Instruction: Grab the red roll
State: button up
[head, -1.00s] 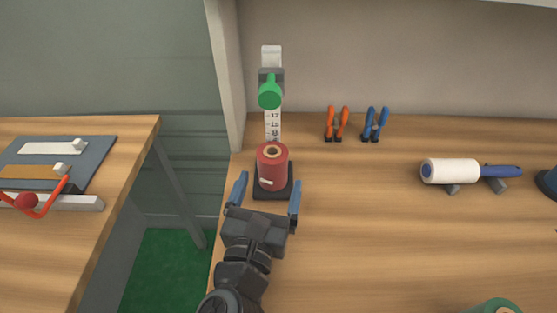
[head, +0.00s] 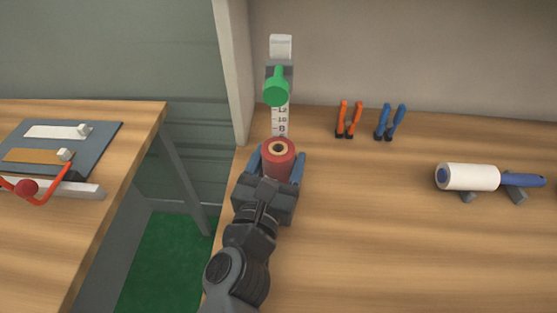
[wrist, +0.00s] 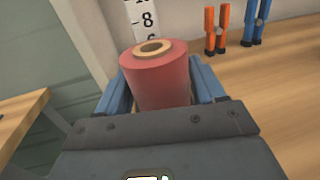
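The red roll (head: 279,164) stands upright at the left of the wooden worktop, with a tan core showing at its top. It also shows in the wrist view (wrist: 160,82), between my two blue fingers. My gripper (head: 277,166) reaches it from the front, with one finger on each side. The fingers look closed against the roll's sides. The gripper's palm hides the roll's lower front, and the dark base seen under it before is out of sight.
A ruler post (head: 281,118) with a green knob (head: 276,88) stands just behind the roll. Orange pliers (head: 348,119) and blue pliers (head: 389,122) are at the back. A white roller (head: 470,177) lies to the right. The worktop's middle is clear. A second table (head: 120,190) is at left.

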jog(key=c, duration=0.9)
jog(key=shift+r, duration=0.15)
